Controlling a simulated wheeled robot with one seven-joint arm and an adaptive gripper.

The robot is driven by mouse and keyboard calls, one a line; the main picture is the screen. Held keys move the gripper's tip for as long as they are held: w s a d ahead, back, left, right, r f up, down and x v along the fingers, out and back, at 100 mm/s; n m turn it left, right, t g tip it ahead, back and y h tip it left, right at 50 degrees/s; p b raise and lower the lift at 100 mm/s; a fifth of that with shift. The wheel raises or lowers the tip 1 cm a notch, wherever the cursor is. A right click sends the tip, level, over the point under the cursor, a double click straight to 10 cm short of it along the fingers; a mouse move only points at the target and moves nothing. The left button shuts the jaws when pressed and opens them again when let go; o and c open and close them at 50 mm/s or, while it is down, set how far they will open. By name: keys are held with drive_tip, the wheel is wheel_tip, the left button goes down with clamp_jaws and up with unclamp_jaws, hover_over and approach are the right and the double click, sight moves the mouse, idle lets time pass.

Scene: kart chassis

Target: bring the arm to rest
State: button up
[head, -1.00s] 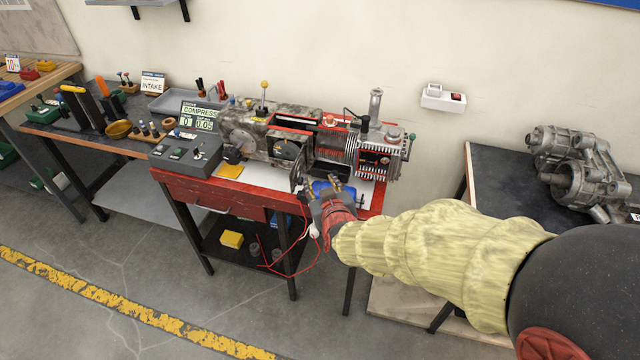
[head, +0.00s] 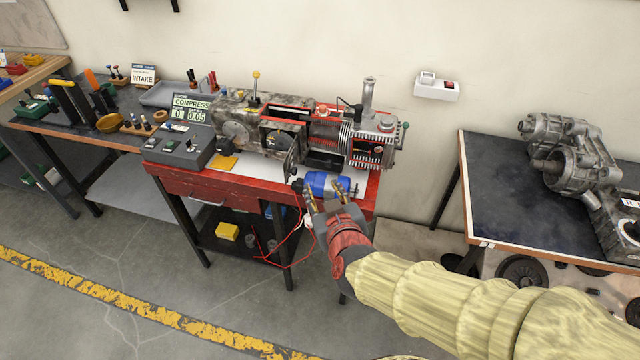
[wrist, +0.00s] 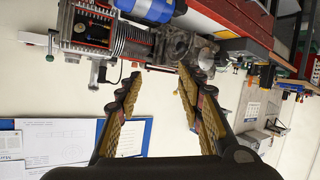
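My gripper (head: 324,198) is in front of the red bench in the head view, at the end of my arm in its yellowish sleeve. Its two fingers stand apart with nothing between them. In the wrist view the fingers (wrist: 158,90) are spread, with the engine beyond them. A blue cylinder (head: 327,184) lies on the bench just beyond the fingertips; it also shows at the top of the wrist view (wrist: 150,8). I cannot tell whether a finger touches it.
The engine assembly (head: 300,133) stands on the red bench (head: 225,188) with a grey control box (head: 180,148). A dark table (head: 505,200) with a metal casting (head: 570,150) is at the right. A red wire hangs under the bench. Floor at the left front is clear.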

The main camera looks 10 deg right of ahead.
drive_tip(key=shift+s+r, duration=0.2)
drive_tip(key=shift+s, duration=0.4)
drive_tip(key=shift+f, duration=0.1)
drive_tip(key=s+a+f+g+y, duration=0.2)
drive_tip(key=s+a+f+g, duration=0.15)
drive_tip(key=s, duration=0.25)
drive_tip(key=s+a+f+g+y, duration=0.1)
drive_tip(key=s+a+f+g, duration=0.1)
drive_tip(key=s+g, duration=0.25)
drive_tip(key=s+d+r+m+h, duration=0.1)
drive_tip(key=s+d+r, duration=0.3)
drive_tip(key=d, duration=0.2)
drive_tip(key=s+d+r+m+h, duration=0.1)
drive_tip(key=s+d+r+h, duration=0.1)
drive_tip(key=d+r, duration=0.3)
drive_tip(key=shift+s+d+r, duration=0.3)
drive_tip(key=shift+s+d, duration=0.6)
